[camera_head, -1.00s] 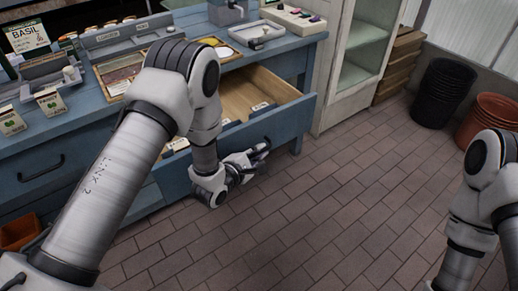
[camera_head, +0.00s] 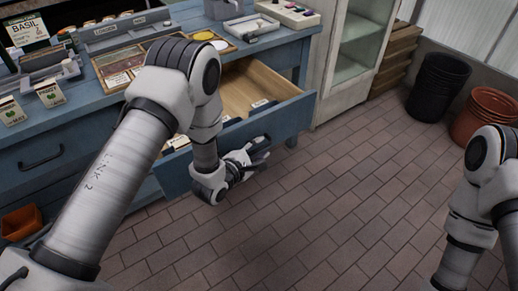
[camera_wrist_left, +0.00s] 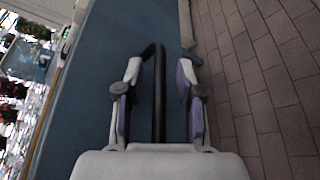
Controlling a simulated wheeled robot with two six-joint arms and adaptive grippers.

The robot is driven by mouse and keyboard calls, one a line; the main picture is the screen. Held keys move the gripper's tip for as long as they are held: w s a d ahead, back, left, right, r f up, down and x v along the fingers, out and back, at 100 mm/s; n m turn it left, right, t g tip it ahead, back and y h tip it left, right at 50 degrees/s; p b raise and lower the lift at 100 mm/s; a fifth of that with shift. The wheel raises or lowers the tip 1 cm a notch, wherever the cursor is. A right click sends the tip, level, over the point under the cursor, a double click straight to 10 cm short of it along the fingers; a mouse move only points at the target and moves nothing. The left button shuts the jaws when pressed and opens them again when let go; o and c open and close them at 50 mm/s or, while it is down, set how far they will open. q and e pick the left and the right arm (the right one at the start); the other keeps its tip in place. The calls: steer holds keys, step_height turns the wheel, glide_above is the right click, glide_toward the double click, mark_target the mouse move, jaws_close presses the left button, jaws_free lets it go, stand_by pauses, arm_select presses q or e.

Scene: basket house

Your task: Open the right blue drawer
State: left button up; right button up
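The right blue drawer (camera_head: 288,117) is pulled well out of the blue counter (camera_head: 78,128), and its pale wooden inside (camera_head: 258,88) shows. My left gripper (camera_head: 262,152) is at the drawer's front face, low in the head view. In the left wrist view its two fingers (camera_wrist_left: 158,95) stand apart on either side of the black drawer handle (camera_wrist_left: 158,75), with gaps visible on both sides. The handle is mostly hidden by the gripper in the head view. My right arm (camera_head: 478,190) shows at the right edge; its gripper is out of view.
A closed drawer with a black handle (camera_head: 40,161) is at left. Seed packets and trays (camera_head: 125,62) cover the countertop. A pale glass cabinet (camera_head: 352,65) stands right of the counter. Black pots (camera_head: 438,88) and terracotta pots (camera_head: 484,116) stand at the back right. The brick floor (camera_head: 330,200) is clear.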

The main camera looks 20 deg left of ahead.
arm_select(q)
steer(key=shift+s, duration=0.15)
steer(key=v, duration=1.1)
steer(key=shift+s, duration=0.35)
steer(key=shift+a+r, duration=0.1)
steer(key=shift+a, duration=0.05)
